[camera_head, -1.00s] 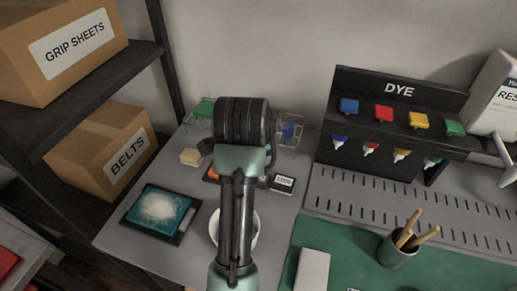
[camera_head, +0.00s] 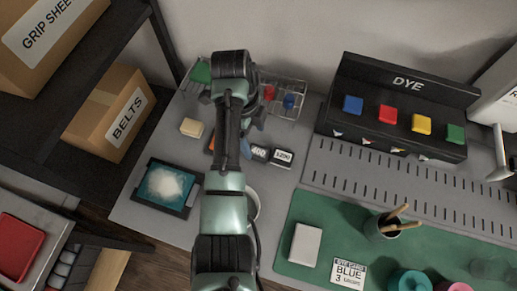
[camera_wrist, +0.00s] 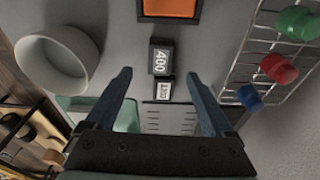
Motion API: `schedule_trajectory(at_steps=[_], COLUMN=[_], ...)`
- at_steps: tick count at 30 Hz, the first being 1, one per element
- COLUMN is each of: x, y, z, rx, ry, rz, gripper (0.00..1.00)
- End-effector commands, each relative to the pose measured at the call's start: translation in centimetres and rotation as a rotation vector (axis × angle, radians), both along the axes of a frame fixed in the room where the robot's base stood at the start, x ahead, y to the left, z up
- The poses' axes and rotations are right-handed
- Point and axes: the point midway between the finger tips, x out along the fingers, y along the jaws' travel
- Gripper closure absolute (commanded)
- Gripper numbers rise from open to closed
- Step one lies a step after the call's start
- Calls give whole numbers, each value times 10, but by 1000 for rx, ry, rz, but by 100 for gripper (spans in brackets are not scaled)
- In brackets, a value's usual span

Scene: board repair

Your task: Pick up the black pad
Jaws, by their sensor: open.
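Two small black blocks with white number labels lie on the grey bench. One reads "400" (camera_wrist: 160,57) and the other "1200" (camera_wrist: 163,91); I cannot tell which of them is the black pad. In the head view, the "400" block (camera_head: 259,153) and the "1200" block (camera_head: 283,157) lie side by side, just right of my arm. My gripper (camera_wrist: 158,82) is open and empty. In the wrist view its two fingers spread either side of the "1200" block, with the "400" block beyond, and appear above the bench. The head view mostly hides the gripper behind my arm.
A wire basket (camera_wrist: 225,93) with coloured bottles stands close by the blocks. A pale bowl (camera_wrist: 85,50) and a dark-framed orange item (camera_wrist: 170,17) are also near. A teal tray with white powder (camera_head: 184,208) lies left. The dye rack (camera_head: 400,92) stands right.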

Motion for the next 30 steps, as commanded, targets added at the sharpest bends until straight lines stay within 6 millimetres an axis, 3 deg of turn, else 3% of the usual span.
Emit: schedule_trajectory(at_steps=[8, 16, 26, 30], x=[-2, -4, -4, -4], y=[-4, -10, -11, -11], z=[-24, -62, -69, -69], rx=[0, 0, 0, 0], ry=[1, 0, -2, -2], rz=[0, 0, 0, 1], gripper=[12, 12, 12, 38])
